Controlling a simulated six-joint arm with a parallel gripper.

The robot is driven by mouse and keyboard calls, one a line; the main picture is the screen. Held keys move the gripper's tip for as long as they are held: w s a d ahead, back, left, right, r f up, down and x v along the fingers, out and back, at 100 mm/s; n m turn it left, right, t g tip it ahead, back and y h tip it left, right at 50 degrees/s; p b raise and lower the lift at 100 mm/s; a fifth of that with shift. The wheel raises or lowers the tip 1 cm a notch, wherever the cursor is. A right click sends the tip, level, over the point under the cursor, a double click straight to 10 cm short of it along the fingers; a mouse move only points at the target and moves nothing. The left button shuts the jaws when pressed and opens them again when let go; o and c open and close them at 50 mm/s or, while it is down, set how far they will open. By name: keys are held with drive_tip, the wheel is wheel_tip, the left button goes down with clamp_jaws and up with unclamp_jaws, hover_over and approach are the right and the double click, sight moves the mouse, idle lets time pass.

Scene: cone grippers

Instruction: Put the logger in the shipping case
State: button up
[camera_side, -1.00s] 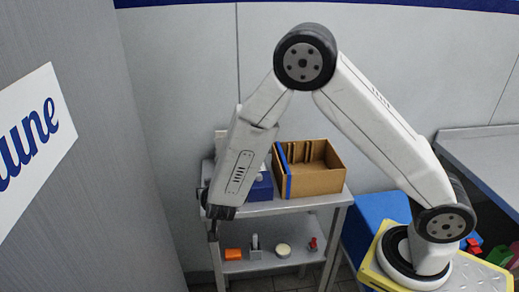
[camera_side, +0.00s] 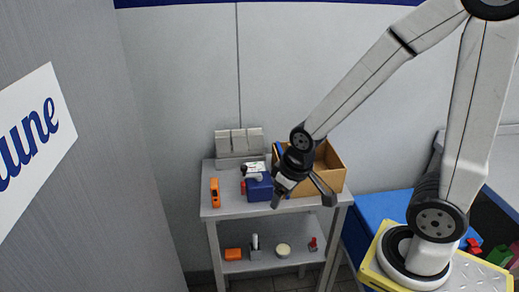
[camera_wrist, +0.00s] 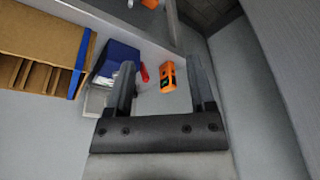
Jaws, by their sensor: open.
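The logger appears to be the orange device with a dark face (camera_side: 215,192), lying on the left part of the table top. It also shows in the wrist view (camera_wrist: 167,77), between my finger outlines but apart from them. My gripper (camera_side: 303,200) is open and empty, in front of the blue box (camera_side: 259,188) in the side view; its fingers also show in the wrist view (camera_wrist: 160,66). The blue box also shows in the wrist view (camera_wrist: 119,55). A cardboard box with dividers and a blue strip (camera_side: 329,172) stands at the right. I cannot tell which box is the shipping case.
A small red item (camera_wrist: 144,72) lies between the blue box and the orange device. A pale grey rack (camera_side: 239,142) stands at the back of the table. The lower shelf (camera_side: 266,264) holds several small items. Bare table top shows in front of the orange device.

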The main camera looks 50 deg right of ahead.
drive_tip(key=shift+s+d, duration=0.25)
drive_tip(key=shift+s, duration=0.2)
drive_tip(key=o, duration=0.4)
drive_tip(key=w+d+f+m+t+y, duration=0.1)
drive_tip(key=w+m+y, duration=0.1)
drive_tip(key=w+m, duration=0.8)
drive_tip(key=w+d+f+m+t+y, duration=0.1)
drive_tip(key=w+d+f+m+y, duration=0.1)
drive_tip(key=w+m, duration=0.9)
drive_tip(key=m+y, duration=0.1)
drive_tip(key=m, duration=0.4)
drive_tip(key=shift+d+m+t+y, duration=0.2)
drive_tip(key=shift+m+t+y, duration=0.1)
drive_tip(key=shift+m+t, duration=0.1)
drive_tip(key=shift+f, duration=0.15)
